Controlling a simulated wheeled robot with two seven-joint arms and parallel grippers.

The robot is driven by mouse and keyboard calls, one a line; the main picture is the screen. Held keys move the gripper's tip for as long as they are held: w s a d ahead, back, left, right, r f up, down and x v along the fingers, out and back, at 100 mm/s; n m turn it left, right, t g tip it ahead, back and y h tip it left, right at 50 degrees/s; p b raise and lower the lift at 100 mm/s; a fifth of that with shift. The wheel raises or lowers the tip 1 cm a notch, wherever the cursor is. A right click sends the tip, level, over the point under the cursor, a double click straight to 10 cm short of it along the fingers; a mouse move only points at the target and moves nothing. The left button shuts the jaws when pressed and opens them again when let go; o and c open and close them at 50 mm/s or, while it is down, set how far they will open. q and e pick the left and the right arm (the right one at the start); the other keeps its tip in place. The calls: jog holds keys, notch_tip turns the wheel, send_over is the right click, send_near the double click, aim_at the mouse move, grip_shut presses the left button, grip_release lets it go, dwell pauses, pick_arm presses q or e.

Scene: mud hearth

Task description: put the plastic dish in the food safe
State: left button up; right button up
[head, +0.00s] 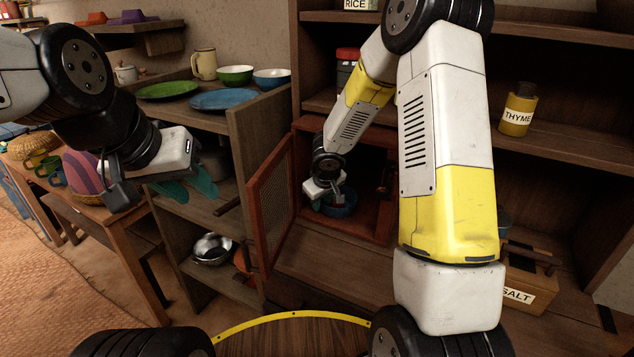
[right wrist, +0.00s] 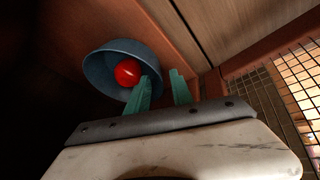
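The food safe (head: 375,138) is a red-brown wooden cabinet with its mesh door (head: 270,205) swung open to the left. A blue bowl-like dish (head: 347,209), probably the plastic dish, sits inside near the opening. The right wrist view shows this dish (right wrist: 98,75) with a round red thing (right wrist: 127,72) in it. My right gripper (right wrist: 162,88) is open at the dish's rim, one teal finger over the bowl and the other outside it, with a gap between them. My left gripper (head: 190,188) is open and empty in front of the left shelf.
The left shelf unit (head: 240,118) carries a green plate (head: 168,90), a blue plate (head: 222,99), bowls and a mug. A metal bowl (head: 212,248) sits lower. A salt box (head: 528,280) stands right of my right arm. A table with baskets is far left.

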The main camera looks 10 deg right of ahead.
jog(key=v, duration=1)
jog(key=shift+s+r, duration=0.2)
jog(key=shift+r, duration=0.15)
